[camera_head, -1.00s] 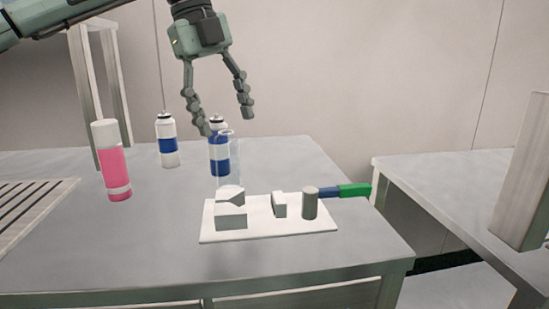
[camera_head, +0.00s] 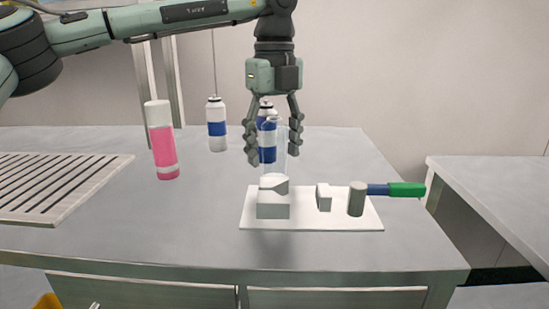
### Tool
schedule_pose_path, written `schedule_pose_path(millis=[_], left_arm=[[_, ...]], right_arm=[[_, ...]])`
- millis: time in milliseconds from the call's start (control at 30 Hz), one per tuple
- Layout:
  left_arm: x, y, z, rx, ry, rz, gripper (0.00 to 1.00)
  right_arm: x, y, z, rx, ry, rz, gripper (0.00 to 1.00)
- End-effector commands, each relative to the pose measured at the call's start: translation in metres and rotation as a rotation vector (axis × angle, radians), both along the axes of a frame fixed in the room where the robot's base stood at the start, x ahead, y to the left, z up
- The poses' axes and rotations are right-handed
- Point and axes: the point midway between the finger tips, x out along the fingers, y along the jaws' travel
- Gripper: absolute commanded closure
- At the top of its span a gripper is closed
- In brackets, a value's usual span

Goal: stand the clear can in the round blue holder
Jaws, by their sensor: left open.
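The clear can (camera_head: 280,160) is a see-through upright cylinder standing behind the white block on the white tray; I cannot tell whether it rests on the tray or the table. My left gripper (camera_head: 274,157) points down from above, open, with one finger on each side of the clear can as seen in the picture. I cannot tell whether the fingers touch it. The round blue holder is not recognisable in this view. My right gripper is not in view.
The white tray (camera_head: 310,222) holds a white block (camera_head: 272,205), a smaller white block (camera_head: 323,199) and a grey cylinder (camera_head: 356,201) by a blue-and-green handle (camera_head: 405,190). A pink can (camera_head: 163,150) and blue-banded cans (camera_head: 216,128) (camera_head: 267,146) stand behind. A slatted rack (camera_head: 60,185) lies left.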

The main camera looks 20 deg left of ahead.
Motion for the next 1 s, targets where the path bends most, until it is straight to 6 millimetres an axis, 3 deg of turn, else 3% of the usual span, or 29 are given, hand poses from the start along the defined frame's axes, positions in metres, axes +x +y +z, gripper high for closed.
schedule_pose_path(millis=[133, 567, 833, 1000], left_arm=[[0.0, 0.0, 0.0, 0.0, 0.0, 0.0, 0.39], [0.0, 0.0, 0.001, -0.001, -0.001, 0.0, 0.92], [0.0, 0.0, 0.003, -0.001, -0.002, 0.0, 0.94], [0.001, 0.0, 0.016, -0.002, -0.002, 0.001, 0.94]], right_arm=[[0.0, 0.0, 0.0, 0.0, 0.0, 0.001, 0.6], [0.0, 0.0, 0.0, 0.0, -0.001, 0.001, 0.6], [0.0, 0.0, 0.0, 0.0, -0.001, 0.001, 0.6], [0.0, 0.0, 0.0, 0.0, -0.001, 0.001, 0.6]])
